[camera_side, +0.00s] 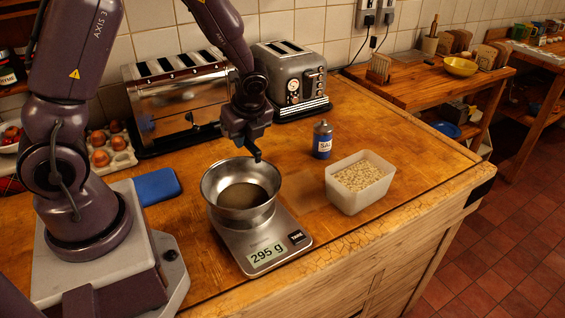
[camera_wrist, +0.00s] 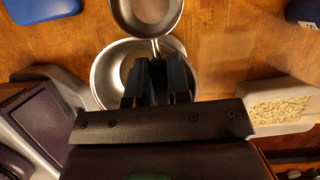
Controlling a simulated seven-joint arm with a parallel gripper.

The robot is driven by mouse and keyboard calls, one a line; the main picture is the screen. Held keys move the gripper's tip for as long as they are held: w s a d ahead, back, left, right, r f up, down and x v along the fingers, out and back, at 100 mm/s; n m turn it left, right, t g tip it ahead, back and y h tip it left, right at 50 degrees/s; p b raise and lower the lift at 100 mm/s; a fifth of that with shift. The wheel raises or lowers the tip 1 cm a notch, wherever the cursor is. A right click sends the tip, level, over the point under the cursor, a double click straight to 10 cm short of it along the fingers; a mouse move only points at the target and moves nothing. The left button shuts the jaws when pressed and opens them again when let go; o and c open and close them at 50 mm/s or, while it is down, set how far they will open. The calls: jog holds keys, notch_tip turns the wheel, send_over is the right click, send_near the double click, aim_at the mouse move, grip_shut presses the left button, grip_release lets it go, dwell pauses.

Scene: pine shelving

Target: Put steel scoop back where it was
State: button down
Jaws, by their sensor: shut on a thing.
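The steel scoop (camera_wrist: 150,12) shows at the top of the wrist view, its round head beyond my fingertips and its handle running back to them. My gripper (camera_wrist: 157,65) is shut on the handle. In the side view my gripper (camera_side: 257,156) hangs just above the steel bowl (camera_side: 213,190), pointing down; I cannot make out the scoop clearly there. In the wrist view the scoop head overlaps the far rim of the bowl (camera_wrist: 104,75). I cannot tell whether the head holds anything. The bowl stands on a scale (camera_side: 285,262) reading 295 g.
An oat tub (camera_side: 352,197) stands right of the scale, with a salt shaker (camera_side: 322,140) behind it. Two toasters (camera_side: 180,105) (camera_side: 288,75) stand at the back. A blue cloth or sponge (camera_side: 157,186) and eggs (camera_side: 100,158) lie left. Bare wood shows between scale and tub.

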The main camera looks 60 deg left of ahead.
jog(key=shift+w+a+f+m, duration=0.1)
jog(key=shift+w+m, duration=0.25)
jog(key=shift+m, duration=0.05)
jog(key=w+a+f, duration=0.4)
jog(key=w, duration=0.4)
send_over(281, 161)
jog(key=d, duration=0.2)
jog(key=f, duration=0.5)
jog(key=shift+s+a, duration=0.1)
jog(key=shift+s, duration=0.25)
jog(key=shift+w+a+f, duration=0.1)
jog(key=shift+w+f, duration=0.25)
jog(key=shift+f, duration=1.55)
jog(key=shift+f, duration=0.2)
jog(key=c, duration=1.1)
grip_release()
